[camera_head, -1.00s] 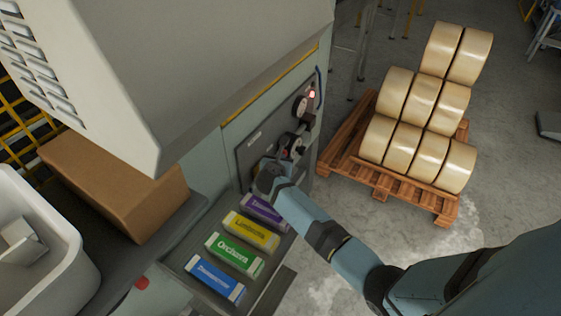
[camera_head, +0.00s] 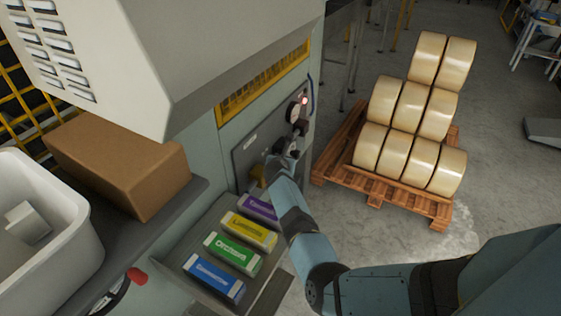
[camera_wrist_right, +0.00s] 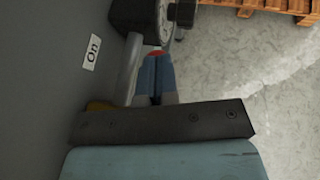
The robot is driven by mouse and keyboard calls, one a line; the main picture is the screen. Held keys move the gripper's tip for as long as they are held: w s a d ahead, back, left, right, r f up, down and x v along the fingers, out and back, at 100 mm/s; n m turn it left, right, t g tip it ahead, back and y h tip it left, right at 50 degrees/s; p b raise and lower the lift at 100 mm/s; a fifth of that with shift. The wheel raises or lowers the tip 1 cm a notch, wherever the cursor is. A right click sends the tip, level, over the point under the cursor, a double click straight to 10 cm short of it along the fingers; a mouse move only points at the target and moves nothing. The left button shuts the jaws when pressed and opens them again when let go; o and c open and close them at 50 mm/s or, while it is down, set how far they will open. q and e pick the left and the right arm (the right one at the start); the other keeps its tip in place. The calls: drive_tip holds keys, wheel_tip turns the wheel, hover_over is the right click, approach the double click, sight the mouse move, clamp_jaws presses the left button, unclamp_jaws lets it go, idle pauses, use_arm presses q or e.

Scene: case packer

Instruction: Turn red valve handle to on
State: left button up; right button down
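My right gripper (camera_head: 278,162) is at the dark control panel (camera_head: 246,156) on the machine's side; its fingers are hard to make out. In the right wrist view a dark gripper bar (camera_wrist_right: 165,122) crosses the picture. Beyond it are a grey rod (camera_wrist_right: 130,66), a small red part (camera_wrist_right: 156,53) and a white "On" label (camera_wrist_right: 91,52) on the grey panel. The red part may belong to the valve handle, but its shape is mostly hidden. I cannot tell whether the gripper touches it. My left gripper is not in view.
A gauge (camera_head: 293,111) and a lit red lamp (camera_head: 304,100) sit above the gripper. Several coloured cartons (camera_head: 232,252) lie on a tray below. A brown box (camera_head: 115,165) and white bin (camera_head: 45,225) stand left. A pallet (camera_head: 330,172) of rolls stands right.

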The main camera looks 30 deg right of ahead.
drive_tip(key=shift+w+d+f+g+y+p, duration=0.25)
drive_tip(key=shift+d+f+g+y+p, duration=0.15)
drive_tip(key=shift+f+y, duration=0.15)
drive_tip(key=shift+f, duration=0.15)
idle(0.5)
